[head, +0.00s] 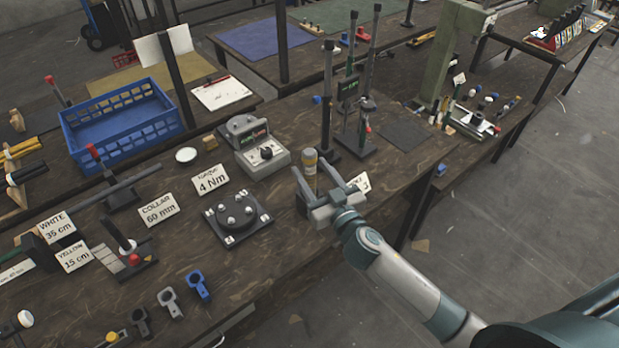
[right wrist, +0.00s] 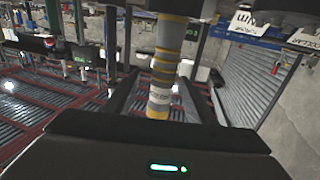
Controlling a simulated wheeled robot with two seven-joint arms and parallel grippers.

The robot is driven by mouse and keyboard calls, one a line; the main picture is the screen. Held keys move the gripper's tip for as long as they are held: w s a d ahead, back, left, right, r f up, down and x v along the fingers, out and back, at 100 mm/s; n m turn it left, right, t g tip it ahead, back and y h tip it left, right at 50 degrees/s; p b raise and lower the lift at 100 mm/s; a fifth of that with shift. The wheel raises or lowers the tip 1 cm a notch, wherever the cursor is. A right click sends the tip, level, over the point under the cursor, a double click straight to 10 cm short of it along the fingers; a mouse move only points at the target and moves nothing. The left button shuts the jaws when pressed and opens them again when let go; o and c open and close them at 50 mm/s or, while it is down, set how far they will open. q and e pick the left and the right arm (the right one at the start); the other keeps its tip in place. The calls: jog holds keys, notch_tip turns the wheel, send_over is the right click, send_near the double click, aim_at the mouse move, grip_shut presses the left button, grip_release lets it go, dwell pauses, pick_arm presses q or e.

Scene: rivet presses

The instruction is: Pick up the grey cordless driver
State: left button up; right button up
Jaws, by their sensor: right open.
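The grey cordless driver appears to be the upright grey cylinder with yellow bands (head: 309,162) near the front edge of the dark workbench (head: 290,235). In the right wrist view the banded cylinder (right wrist: 168,50) stands in the middle of the picture, with a pale label low on it. My right gripper (head: 312,180) is open, its fingers on either side of the cylinder. In the right wrist view the open fingers (right wrist: 165,98) flank it with visible gaps. The cylinder's lower part is partly hidden by the gripper. My left gripper is not in view.
A grey torque tester (head: 262,155) stands left of the cylinder, with a "4 Nm" card (head: 210,178). A round dark fixture (head: 238,217) lies nearer. Upright posts (head: 362,125) stand close behind. A blue crate (head: 120,125) is farther left. A dark mat (head: 403,135) lies to the right.

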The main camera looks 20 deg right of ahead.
jog(key=w+p, duration=0.1)
jog(key=w, duration=0.1)
jog(key=w+a+p, duration=0.1)
jog(key=w, duration=0.1)
jog(key=shift+w+r, duration=0.15)
jog(key=shift+w, duration=0.35)
grip_shut()
